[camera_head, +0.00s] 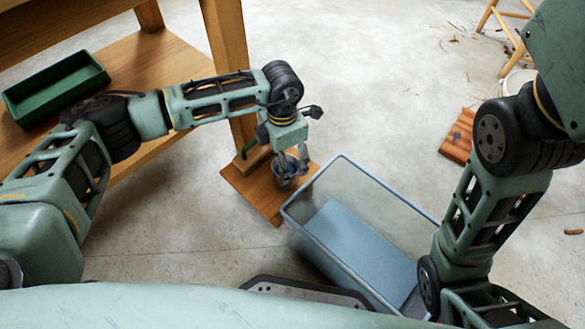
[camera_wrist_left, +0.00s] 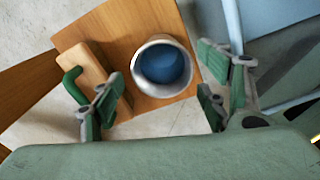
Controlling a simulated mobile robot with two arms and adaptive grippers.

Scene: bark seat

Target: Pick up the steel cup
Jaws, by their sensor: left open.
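The steel cup (camera_head: 284,178) stands upright on a wooden board (camera_head: 262,206) on the floor. In the left wrist view the cup (camera_wrist_left: 163,66) shows a round pale metal rim and a blue inside. My left gripper (camera_head: 293,160) points down at the cup, its fingers overlapping it in the head view. I cannot tell whether a finger touches the cup. My right arm shows at the right, but its gripper is out of view.
A clear bin with a blue bottom (camera_head: 345,235) stands close right of the board. A wooden block with a green hook (camera_wrist_left: 85,68) is left of the cup. A wooden table leg (camera_head: 228,60) rises behind. A green tray (camera_head: 55,90) lies on the shelf.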

